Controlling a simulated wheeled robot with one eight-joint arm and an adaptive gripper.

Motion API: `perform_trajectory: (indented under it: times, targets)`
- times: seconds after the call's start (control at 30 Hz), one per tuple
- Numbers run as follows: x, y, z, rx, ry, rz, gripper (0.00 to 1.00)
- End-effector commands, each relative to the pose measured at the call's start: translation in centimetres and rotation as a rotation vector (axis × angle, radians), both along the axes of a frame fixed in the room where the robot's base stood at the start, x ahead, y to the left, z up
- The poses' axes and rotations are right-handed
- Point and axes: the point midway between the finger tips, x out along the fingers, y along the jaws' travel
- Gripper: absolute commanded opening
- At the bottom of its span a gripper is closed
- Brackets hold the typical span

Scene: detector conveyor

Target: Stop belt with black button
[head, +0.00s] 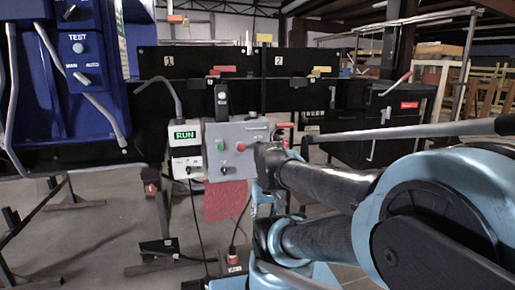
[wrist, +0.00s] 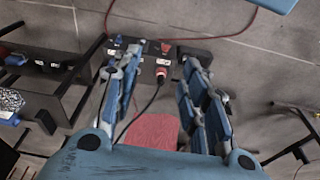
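A grey control box (head: 237,150) hangs below the black conveyor frame in the head view. It carries a green button (head: 221,147), a red button (head: 241,147) and a small dark control (head: 224,170) low on its face, too small to identify as the black button. A white box (head: 187,152) beside it shows a green "RUN" display (head: 185,135). My gripper (wrist: 160,58) is open and empty in the wrist view, pointing at the floor. In the head view my arm reaches in from the right, close to the grey box's right edge; the fingers are not clear there.
A blue cabinet (head: 85,75) with a TEST switch stands at the left. A red sheet (head: 226,200) hangs under the boxes and also shows in the wrist view (wrist: 152,130). Cables run to a power strip (wrist: 158,55). Metal stands occupy the floor at left.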

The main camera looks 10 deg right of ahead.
Motion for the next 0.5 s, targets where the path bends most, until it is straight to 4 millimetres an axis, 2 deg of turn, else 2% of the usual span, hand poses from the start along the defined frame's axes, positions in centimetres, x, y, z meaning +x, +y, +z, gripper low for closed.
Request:
perform_trajectory:
  times: [0.17,0.2,0.37,0.5]
  targets:
    - [0.00,0.00,0.00,0.000,0.000,0.000,0.40]
    - [0.00,0.00,0.00,0.000,0.000,0.000,0.35]
    - [0.00,0.00,0.00,0.000,0.000,0.000,0.00]
    - [0.00,0.00,0.00,0.000,0.000,0.000,0.00]
